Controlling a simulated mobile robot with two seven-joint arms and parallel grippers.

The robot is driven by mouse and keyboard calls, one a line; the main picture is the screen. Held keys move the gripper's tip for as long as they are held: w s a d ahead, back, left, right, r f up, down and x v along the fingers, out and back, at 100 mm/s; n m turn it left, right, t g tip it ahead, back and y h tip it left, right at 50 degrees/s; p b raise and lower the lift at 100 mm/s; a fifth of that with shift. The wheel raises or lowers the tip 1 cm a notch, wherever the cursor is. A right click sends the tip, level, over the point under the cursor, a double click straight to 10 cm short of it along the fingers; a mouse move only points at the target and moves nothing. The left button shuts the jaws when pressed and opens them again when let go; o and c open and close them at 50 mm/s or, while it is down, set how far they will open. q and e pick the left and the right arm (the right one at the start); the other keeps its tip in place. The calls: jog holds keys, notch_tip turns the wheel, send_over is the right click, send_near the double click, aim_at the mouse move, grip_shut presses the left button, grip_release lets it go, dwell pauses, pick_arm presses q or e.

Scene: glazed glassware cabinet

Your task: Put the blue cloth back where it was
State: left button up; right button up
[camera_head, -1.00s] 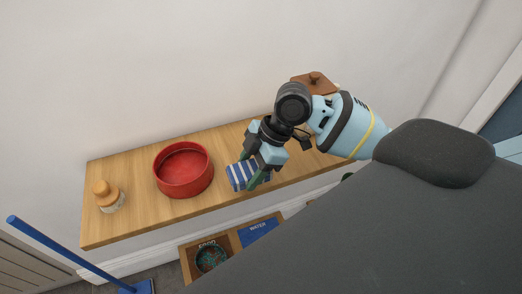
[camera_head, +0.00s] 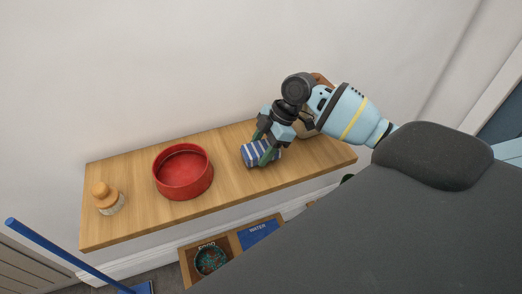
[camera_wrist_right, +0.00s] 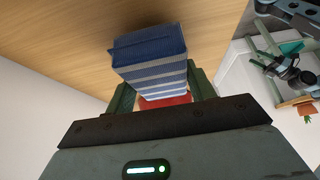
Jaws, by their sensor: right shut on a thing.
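The blue cloth (camera_head: 257,154) is a folded bundle with white stripes. My right gripper (camera_head: 264,146) is shut on it at the wooden shelf (camera_head: 226,182), to the right of the red bowl. The cloth also shows in the right wrist view (camera_wrist_right: 151,60), between the two green fingers of my right gripper (camera_wrist_right: 163,90). Whether the cloth touches the shelf top I cannot tell. My left gripper is not in view.
The red round bowl (camera_head: 183,185) stands mid-shelf. A brush with a wooden knob (camera_head: 108,198) stands at the left end. A brown thing behind my right arm is mostly hidden. Below are a food bowl (camera_head: 211,260) and a blue water tray (camera_head: 258,233). A blue pole (camera_head: 60,252) leans at lower left.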

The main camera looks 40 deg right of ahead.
jog(key=shift+f, duration=0.65)
jog(key=shift+f, duration=0.1)
jog(key=o, duration=0.9)
jog(key=v, duration=1.2)
